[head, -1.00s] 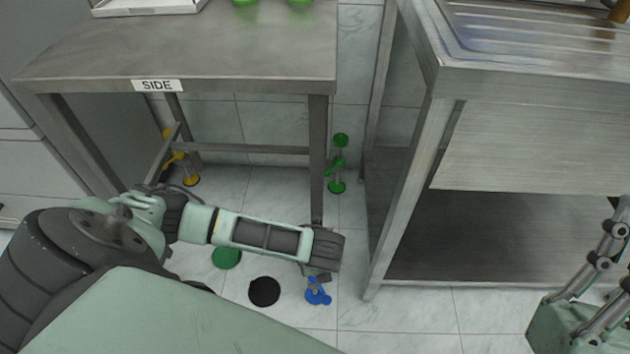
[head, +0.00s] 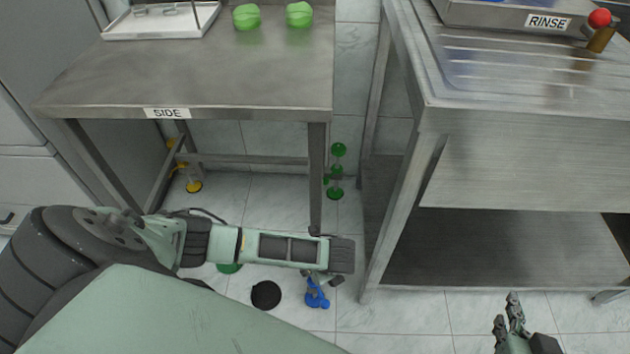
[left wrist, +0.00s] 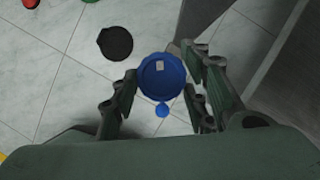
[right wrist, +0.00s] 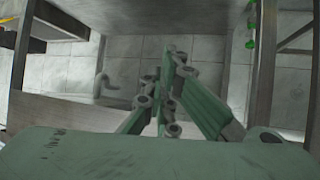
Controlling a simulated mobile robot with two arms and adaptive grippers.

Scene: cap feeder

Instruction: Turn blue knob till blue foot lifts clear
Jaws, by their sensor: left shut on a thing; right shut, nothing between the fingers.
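The blue knob (left wrist: 160,77) is round with a small pale square mark on top. In the left wrist view it sits between the fingers of my left gripper (left wrist: 158,92), which is shut on it. A small blue ball-like part (left wrist: 162,110) sticks out beside the knob. In the head view the blue piece (head: 317,297) stands low near the floor under my left wrist, partly covered by it. The blue foot's underside is hidden, so its floor contact cannot be told. My right gripper (head: 507,309) is shut and empty at the lower right; it shows in the right wrist view (right wrist: 172,60).
The SIDE table (head: 120,85) stands at the left, with a green-footed leg (head: 335,193) and yellow foot (head: 194,186) behind. The RINSE bench (head: 520,165) is at the right. A black disc (head: 266,295) lies on the floor left of the blue piece.

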